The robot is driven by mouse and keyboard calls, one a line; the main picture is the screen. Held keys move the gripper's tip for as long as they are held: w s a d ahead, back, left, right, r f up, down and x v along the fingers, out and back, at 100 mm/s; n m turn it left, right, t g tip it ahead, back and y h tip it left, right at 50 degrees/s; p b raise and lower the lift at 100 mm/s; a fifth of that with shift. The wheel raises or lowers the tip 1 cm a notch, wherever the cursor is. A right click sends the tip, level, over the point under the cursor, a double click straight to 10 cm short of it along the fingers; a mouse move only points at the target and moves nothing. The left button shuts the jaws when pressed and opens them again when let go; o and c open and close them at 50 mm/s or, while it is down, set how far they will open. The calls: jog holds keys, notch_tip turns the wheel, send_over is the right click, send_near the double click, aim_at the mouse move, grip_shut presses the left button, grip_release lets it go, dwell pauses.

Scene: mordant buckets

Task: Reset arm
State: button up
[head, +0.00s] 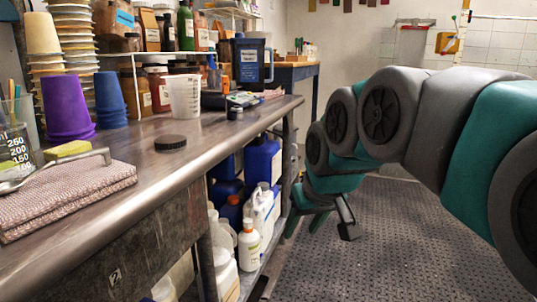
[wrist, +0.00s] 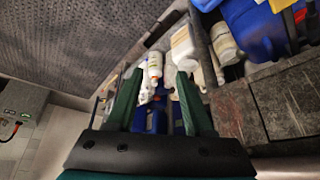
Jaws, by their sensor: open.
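My gripper (head: 320,226) hangs low in front of the workbench, beside the lower shelf, in the head view. In the wrist view my gripper (wrist: 157,100) shows two green fingers spread apart with nothing held between them. White bottles (wrist: 155,66) on the lower shelf show beyond the fingers. My arm reaches in from the right of the head view, clear of the bench top.
Blue jugs (head: 262,160) and a white bottle (head: 249,245) stand below. The textured floor (head: 400,235) at right is clear.

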jog(key=s+d+f+m+g+h, duration=0.1)
jog(key=s+d+f+g, duration=0.2)
jog(key=s+f, duration=0.5)
jog(key=s+d+f+m+g+p, duration=0.1)
jog(key=s+d+f, duration=0.4)
jog(key=s, duration=1.2)
notch_tip(320, 180, down, 4)
jog(key=m+g, duration=0.1)
jog(key=g, duration=0.1)
jog(key=shift+s+d+f+g+h, duration=0.15)
jog(key=shift+s+d+g+h, duration=0.05)
jog(key=shift+s+g+h, duration=0.2)
